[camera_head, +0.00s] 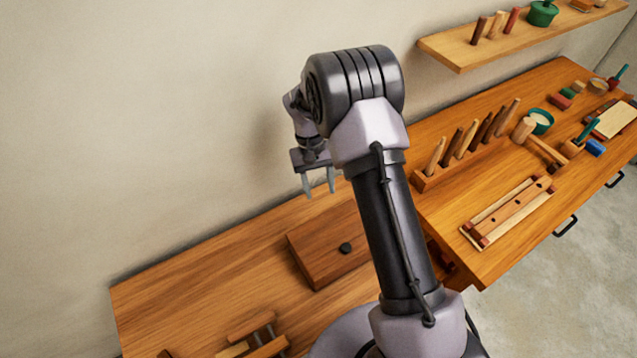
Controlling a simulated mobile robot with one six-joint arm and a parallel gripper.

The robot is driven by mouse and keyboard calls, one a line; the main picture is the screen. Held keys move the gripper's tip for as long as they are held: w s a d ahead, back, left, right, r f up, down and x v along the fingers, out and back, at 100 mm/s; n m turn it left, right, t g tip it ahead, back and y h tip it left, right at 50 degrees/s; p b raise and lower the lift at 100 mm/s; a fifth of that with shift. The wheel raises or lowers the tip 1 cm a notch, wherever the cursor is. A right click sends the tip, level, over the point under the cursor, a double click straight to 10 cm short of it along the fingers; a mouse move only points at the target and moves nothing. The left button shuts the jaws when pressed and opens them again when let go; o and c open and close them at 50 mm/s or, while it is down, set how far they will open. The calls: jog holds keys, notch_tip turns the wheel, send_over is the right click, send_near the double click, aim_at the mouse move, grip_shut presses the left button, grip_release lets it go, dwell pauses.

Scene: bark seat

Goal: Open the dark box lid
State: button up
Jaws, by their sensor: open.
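A brown wooden box (318,245) with a closed lid sits on the lower wooden bench. A small round black knob (346,248) shows on it, towards its right front side. My arm hides the right part of the box. My gripper (320,190) is open and empty, with its two pale fingers pointing down. It appears above and behind the box in the picture, apart from it.
The lower bench (200,275) is clear left of the box. A wooden clamp-like piece (255,335) lies at its front. The higher workbench (470,195) at right holds a rack of handled tools (470,145) and a long wooden fixture (508,212). A shelf (470,50) hangs above.

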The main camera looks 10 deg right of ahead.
jog(key=p+v, duration=0.3)
jog(key=v, duration=1.4)
jog(key=shift+r, duration=0.2)
jog(key=shift+w+d, duration=0.1)
